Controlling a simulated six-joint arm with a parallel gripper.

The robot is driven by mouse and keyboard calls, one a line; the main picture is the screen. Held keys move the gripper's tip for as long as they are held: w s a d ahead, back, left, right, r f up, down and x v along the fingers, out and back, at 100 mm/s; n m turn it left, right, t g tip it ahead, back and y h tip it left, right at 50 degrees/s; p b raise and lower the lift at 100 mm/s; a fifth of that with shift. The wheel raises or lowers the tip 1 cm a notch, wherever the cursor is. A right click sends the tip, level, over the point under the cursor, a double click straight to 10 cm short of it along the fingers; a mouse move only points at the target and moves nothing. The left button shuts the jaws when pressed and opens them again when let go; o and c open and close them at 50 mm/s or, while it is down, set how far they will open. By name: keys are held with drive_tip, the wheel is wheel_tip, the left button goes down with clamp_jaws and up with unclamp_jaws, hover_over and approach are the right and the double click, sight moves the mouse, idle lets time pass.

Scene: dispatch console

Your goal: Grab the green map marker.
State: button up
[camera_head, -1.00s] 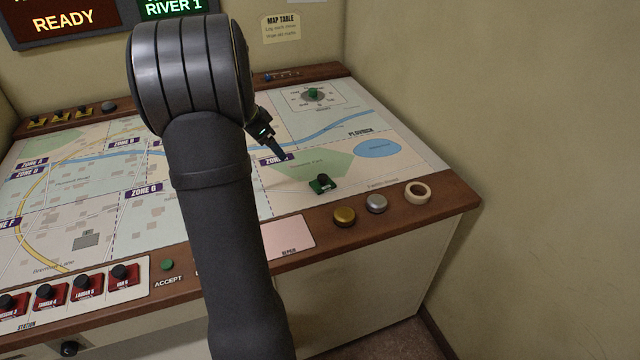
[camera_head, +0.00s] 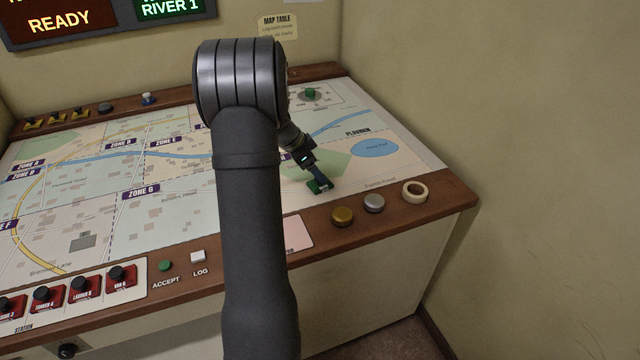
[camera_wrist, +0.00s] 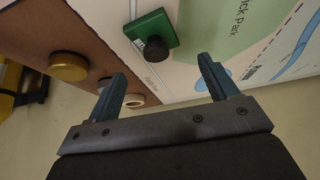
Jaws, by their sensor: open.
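The green map marker (camera_wrist: 140,28) is a flat green block with a black knob on top, lying on the map near the front edge of the table. In the head view the green marker (camera_head: 313,188) is partly hidden by my gripper (camera_head: 321,182), which is right over it. In the wrist view my gripper (camera_wrist: 162,70) has its two fingers apart with nothing between them. The marker shows just beyond the fingertips, between their lines. I cannot tell the exact height of the fingertips above the map.
A gold button (camera_head: 342,216), a silver button (camera_head: 374,203) and a tape ring (camera_head: 414,192) sit on the wooden front edge close by. A green dial knob (camera_head: 310,93) is at the back. Red vehicle blocks (camera_head: 85,286) stand at front left. A wall is on the right.

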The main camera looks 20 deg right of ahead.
sight(315, 185)
drive_tip(key=x, duration=0.5)
drive_tip(key=shift+a+f, duration=0.25)
drive_tip(key=shift+f, duration=0.05)
drive_tip(key=c, duration=1.1)
